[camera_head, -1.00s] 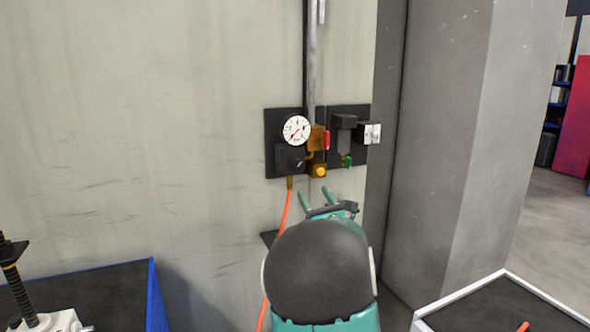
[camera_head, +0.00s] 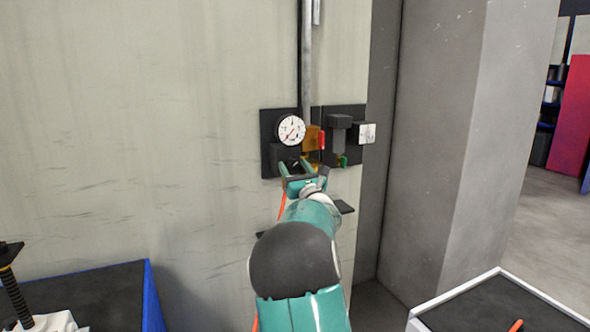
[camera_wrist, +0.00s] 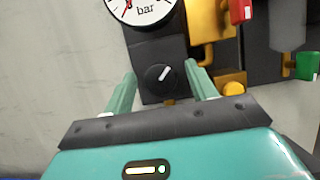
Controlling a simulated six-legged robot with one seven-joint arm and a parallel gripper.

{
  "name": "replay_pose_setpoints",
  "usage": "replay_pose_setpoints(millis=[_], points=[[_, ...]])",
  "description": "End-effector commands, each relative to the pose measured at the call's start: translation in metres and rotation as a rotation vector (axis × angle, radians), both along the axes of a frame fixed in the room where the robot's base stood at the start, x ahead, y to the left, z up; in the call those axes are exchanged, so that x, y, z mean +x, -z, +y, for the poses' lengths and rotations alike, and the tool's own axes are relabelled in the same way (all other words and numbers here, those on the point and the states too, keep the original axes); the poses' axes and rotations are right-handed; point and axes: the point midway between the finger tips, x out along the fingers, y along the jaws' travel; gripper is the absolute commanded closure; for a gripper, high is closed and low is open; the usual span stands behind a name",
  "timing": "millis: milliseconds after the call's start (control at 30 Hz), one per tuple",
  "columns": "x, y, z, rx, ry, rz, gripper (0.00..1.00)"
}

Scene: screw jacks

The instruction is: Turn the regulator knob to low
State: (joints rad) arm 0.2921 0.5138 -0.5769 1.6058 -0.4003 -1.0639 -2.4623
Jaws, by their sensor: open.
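The regulator knob (camera_wrist: 160,77) is a small black dial with a white pointer line, on a dark block below the round white gauge (camera_head: 291,130). In the wrist view the white line points up and to the right. The gauge also shows at the top of the wrist view (camera_wrist: 141,8), marked "bar", with its upper part cut off. My gripper (camera_wrist: 164,90) is open, its two green fingers apart on either side of the knob in that view. In the head view my gripper (camera_head: 298,172) is just below the gauge and hides part of the block. I cannot tell whether the fingers touch the knob.
A red handle (camera_head: 321,139), brass fittings and a green valve (camera_head: 343,160) sit right of the knob. An orange hose (camera_head: 282,207) hangs below. A concrete pillar (camera_head: 430,130) stands at right. Trays are at lower left (camera_head: 150,290) and lower right (camera_head: 452,297).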

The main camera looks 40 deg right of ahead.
Motion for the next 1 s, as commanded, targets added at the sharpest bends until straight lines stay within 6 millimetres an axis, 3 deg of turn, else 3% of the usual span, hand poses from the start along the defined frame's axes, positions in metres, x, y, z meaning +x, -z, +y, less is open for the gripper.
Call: replay_pose_setpoints(millis=[33,233,267,667,1000], points=[[-0.0001,0.0001,0.0,0.0,0.0,0.0,0.47],[-0.0002,0.0002,0.0002,0.0,0.0,0.0,0.86],[-0.0002,0.0002,0.0001,0.0,0.0,0.0,0.88],[-0.0002,0.0006,0.0008,0.06,-0.001,-0.017,0.88],[0.0003,0.0002,0.0022,0.289,-0.003,-0.084,0.88]])
